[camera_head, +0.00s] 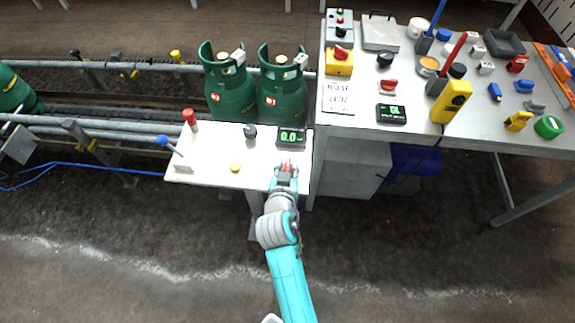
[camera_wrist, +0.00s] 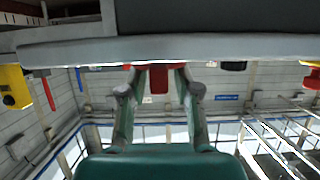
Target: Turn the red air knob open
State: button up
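A small red knob (camera_head: 286,168) sits at the front right of the white bench, just at the tip of my gripper (camera_head: 286,178). In the wrist view the red knob (camera_wrist: 158,78) is between the two fingertips of my gripper (camera_wrist: 158,85), one finger on each side. I cannot tell whether the fingers press on it. The gripper hides part of the knob in the head view, so its turned position is unclear. Other red knobs are on a yellow box (camera_head: 339,63) and on a grey base (camera_head: 388,87) on the right table.
The white bench (camera_head: 205,163) also holds a red-topped lever (camera_head: 190,118), a blue-handled lever (camera_head: 168,144), a yellow button (camera_head: 235,168), a black knob (camera_head: 250,131) and a green-lit display (camera_head: 291,137). Green gas cylinders (camera_head: 231,92) stand behind it. The right table is crowded.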

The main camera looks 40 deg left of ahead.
grip_shut()
jog(key=shift+n+g+y, duration=0.3)
jog(key=shift+n+g, duration=0.1)
jog(key=shift+w+d+n+g+y, duration=0.1)
jog(key=shift+n+g+y, duration=0.9)
jog(key=shift+n+y, duration=0.35)
jog(key=n+g+y, duration=0.1)
jog(key=n+g, duration=0.1)
jog(key=n+g+y, duration=0.1)
jog(key=n+g, duration=0.2)
jog(key=shift+y, duration=0.25)
jog(key=n+g, duration=0.4)
jog(key=g, duration=0.1)
jog(key=shift+n, duration=0.25)
jog(key=n+g, duration=0.2)
jog(key=g, duration=0.1)
jog(key=n+g+h, duration=0.1)
jog(key=n+g, duration=0.1)
jog(key=shift+n+g+h, duration=0.3)
jog(key=shift+n+g, duration=0.1)
jog(key=shift+f, duration=0.1)
jog(key=shift+o, duration=1.9)
grip_release()
